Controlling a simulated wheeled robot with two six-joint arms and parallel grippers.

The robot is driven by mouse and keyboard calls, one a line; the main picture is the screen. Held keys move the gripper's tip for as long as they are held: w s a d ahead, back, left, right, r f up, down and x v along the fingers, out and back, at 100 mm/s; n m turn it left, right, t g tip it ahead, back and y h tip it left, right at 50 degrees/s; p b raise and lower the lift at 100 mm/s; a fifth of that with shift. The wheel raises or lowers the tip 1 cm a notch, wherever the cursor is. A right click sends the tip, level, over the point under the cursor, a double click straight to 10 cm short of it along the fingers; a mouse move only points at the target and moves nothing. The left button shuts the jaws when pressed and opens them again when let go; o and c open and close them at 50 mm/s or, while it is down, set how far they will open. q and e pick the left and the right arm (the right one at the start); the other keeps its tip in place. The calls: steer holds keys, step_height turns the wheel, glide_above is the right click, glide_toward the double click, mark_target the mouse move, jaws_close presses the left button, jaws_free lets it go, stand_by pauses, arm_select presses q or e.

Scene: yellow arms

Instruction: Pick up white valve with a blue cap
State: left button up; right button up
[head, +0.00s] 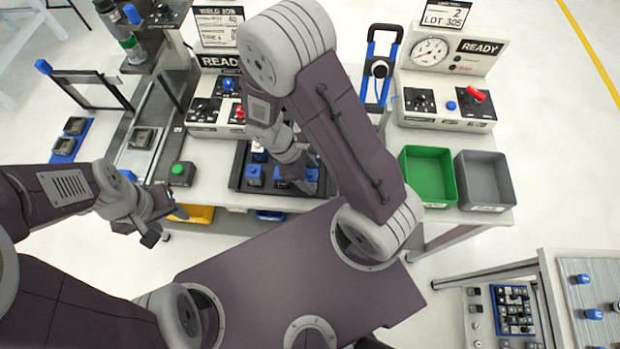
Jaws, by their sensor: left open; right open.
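A black tray (236,180) on the white bench holds several blue-topped parts, one of them a blue part (254,174) at the tray's left. A small white part (258,152) shows behind it, partly covered by my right arm; I cannot tell whether it is the white valve with a blue cap. My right gripper (304,172) is over the right half of the tray, open, with its fingertips hard to make out among the parts. I see nothing held in it. My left gripper (158,224) is open and empty, in front of the bench's left part.
A green bin (428,150) and a grey bin (485,207) stand on the bench to the right. A gauge box (449,60) and a switch box (205,112) stand behind. A green button box (181,174) is left of the tray.

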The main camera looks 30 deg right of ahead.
jaws_close()
steer(key=shift+r, duration=0.15)
